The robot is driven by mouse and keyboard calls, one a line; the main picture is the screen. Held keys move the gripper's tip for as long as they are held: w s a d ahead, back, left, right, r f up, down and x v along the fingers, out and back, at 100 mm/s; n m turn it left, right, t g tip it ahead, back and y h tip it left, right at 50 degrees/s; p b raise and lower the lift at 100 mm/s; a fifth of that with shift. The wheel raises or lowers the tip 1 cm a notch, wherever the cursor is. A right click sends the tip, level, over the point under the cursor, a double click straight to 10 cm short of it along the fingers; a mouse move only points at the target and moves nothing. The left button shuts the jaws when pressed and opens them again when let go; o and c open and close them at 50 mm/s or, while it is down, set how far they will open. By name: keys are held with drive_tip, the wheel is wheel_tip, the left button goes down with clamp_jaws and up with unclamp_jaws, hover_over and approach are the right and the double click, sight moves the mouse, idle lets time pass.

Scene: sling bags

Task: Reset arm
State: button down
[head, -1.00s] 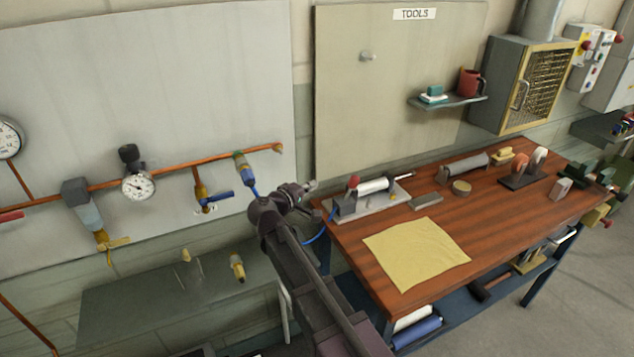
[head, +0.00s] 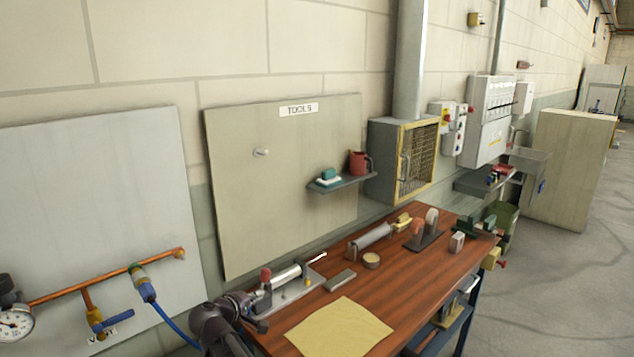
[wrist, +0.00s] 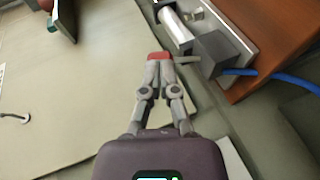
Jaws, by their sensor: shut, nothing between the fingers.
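My gripper (head: 260,322) is at the lower left of the head view, by the near left corner of the wooden bench (head: 425,292). In the wrist view my gripper (wrist: 160,60) has its two fingers together with nothing held between them. A red knob (wrist: 158,56) shows right at the fingertips there; I cannot tell whether they touch it. The cylinder fixture (head: 290,277) with its red knob stands on the bench just beyond my gripper. A blue hose (head: 178,326) runs from a wall valve towards it.
A wall shelf (head: 342,184) holds a red mug (head: 358,163). Copper piping (head: 110,277) runs along the left panel. Open floor (head: 545,290) lies to the right.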

drive_tip(key=s+d+f+m+g, duration=0.1)
drive_tip(key=d+f+g, duration=0.1)
drive_tip(key=d, duration=0.5)
drive_tip(key=s+d+f+m+g, duration=0.1)
drive_tip(key=d+f+m+g, duration=0.1)
drive_tip(key=d, duration=0.4)
drive_tip(key=s+d+f+m+g, duration=0.2)
drive_tip(key=d+f+g, duration=0.1)
drive_tip(key=d, duration=0.4)
drive_tip(key=shift+d+f, duration=0.2)
drive_tip(key=shift+d, duration=0.1)
drive_tip(key=s+d+f+m+g, duration=0.1)
drive_tip(key=d, duration=0.1)
drive_tip(key=s+d+g+y, duration=0.1)
drive_tip(key=s+d, duration=0.1)
drive_tip(key=s+d+f+m+g+y, duration=0.1)
drive_tip(key=s+d, duration=0.1)
drive_tip(key=d, duration=0.1)
drive_tip(key=shift+d+f+m, duration=0.1)
drive_tip(key=shift+f+m, duration=0.2)
drive_tip(key=shift+f, duration=0.05)
drive_tip(key=s+d+f+m+g+y, duration=0.1)
drive_tip(key=s+d+m+g+y, duration=0.1)
drive_tip(key=s, duration=0.5)
drive_tip(key=shift+s+d+f+m+y, duration=0.25)
drive_tip(key=shift+s+d+m+y, duration=0.2)
drive_tip(key=shift+d+y, duration=1.15)
drive_tip(key=shift+w+d+h, duration=0.1)
drive_tip(key=shift+d+h, duration=0.2)
